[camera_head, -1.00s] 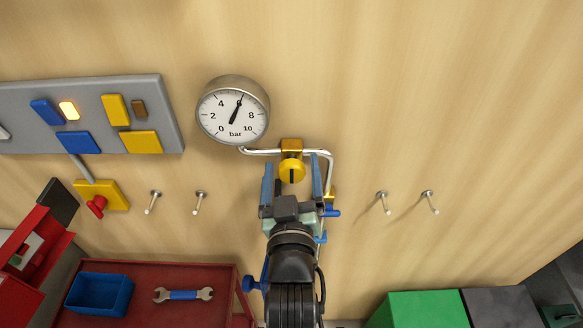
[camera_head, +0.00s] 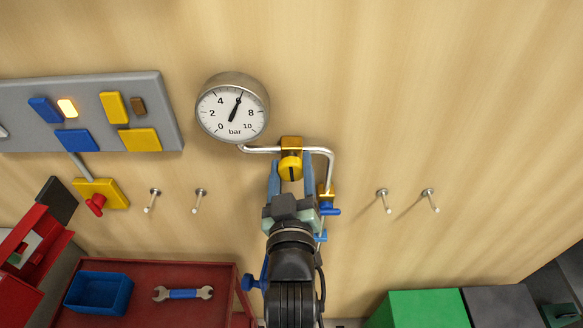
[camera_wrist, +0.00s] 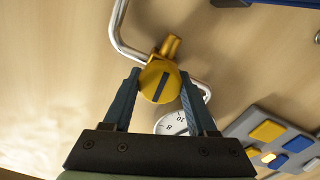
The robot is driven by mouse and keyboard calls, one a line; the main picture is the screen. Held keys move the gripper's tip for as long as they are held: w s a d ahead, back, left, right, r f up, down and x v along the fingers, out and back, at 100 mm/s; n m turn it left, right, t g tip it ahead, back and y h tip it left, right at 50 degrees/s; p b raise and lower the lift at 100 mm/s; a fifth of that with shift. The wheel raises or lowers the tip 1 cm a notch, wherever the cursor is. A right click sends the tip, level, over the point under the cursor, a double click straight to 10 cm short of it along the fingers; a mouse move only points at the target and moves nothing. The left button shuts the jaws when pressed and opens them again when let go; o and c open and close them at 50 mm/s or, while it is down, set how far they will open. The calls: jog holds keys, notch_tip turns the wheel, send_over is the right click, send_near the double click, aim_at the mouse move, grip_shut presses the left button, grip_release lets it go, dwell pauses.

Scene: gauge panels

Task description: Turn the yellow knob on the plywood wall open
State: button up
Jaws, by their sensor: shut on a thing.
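The yellow knob (camera_head: 291,166) sits on a brass valve body (camera_head: 291,144) on the silver pipe, below and right of the gauge (camera_head: 233,108). A dark line runs upright across its face in the head view. My gripper (camera_head: 290,168) is around the knob from below, shut on it, one blue finger on each side. In the wrist view the knob (camera_wrist: 158,82) lies between the two fingertips (camera_wrist: 159,80), its dark line slanted. The gauge needle points near 6 bar in the head view; the gauge (camera_wrist: 175,124) is partly hidden behind the right finger in the wrist view.
A blue-handled valve (camera_head: 328,209) is close to the right of my gripper. White pegs (camera_head: 383,200) stick out on both sides. A grey panel (camera_head: 40,120) with coloured blocks and a red knob on a yellow box (camera_head: 97,204) are left. A red cart (camera_head: 215,280) stands below.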

jog(key=n+b, duration=0.1)
jog(key=n, duration=0.3)
jog(key=shift+f, duration=0.1)
jog(key=n, duration=0.4)
jog(key=shift+n, duration=0.3)
jog(key=n, duration=0.4)
jog(key=shift+a+n+p, duration=0.1)
jog(key=shift+n+p, duration=0.2)
jog(key=shift+p, duration=0.1)
jog(key=shift+f+n+p, duration=0.1)
jog(key=shift+n+p, duration=0.5)
jog(key=shift+n, duration=1.2)
jog(key=o, duration=1.4)
jog(key=shift+c, duration=0.2)
jog(key=shift+s, duration=0.1)
